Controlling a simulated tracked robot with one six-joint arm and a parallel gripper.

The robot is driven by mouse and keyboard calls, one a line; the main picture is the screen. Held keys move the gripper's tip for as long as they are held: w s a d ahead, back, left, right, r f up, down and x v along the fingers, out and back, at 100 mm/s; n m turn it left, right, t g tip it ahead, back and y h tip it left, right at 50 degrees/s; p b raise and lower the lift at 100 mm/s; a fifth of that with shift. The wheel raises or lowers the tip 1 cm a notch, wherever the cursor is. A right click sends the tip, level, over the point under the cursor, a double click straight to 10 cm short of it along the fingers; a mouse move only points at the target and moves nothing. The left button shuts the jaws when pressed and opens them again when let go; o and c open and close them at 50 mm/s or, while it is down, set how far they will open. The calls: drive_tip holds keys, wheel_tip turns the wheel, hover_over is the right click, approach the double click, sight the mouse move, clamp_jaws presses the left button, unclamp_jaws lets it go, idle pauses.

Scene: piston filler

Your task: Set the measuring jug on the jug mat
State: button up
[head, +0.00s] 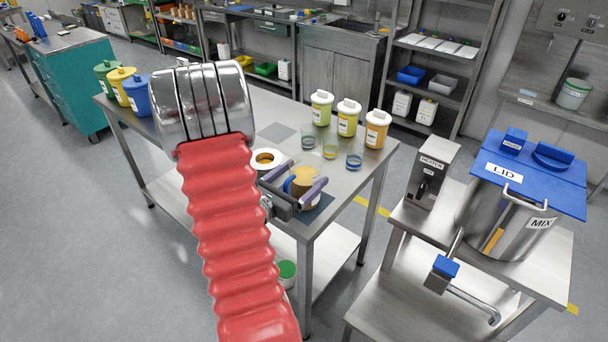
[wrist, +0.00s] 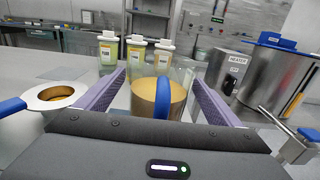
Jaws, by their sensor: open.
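My gripper (head: 305,172) is open, with one purple finger on each side of the jug. In the wrist view, the jug (wrist: 178,98) is upright between the fingers, its blue handle facing my gripper. I cannot tell whether either finger touches it. A flat grey square (head: 277,132) lies bare farther back on the table.
A white-rimmed funnel (head: 267,158) with a blue handle sits just left of the jug. Several glass beakers (head: 330,148) and labelled jars (head: 348,118) stand behind it. A steel mixing pot (head: 510,215) and heater (head: 432,173) stand on a separate stand at right.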

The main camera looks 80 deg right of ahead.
drive_tip(key=shift+r, duration=0.1)
drive_tip(key=v, duration=1.2)
drive_tip(key=shift+w, duration=0.1)
idle(0.8)
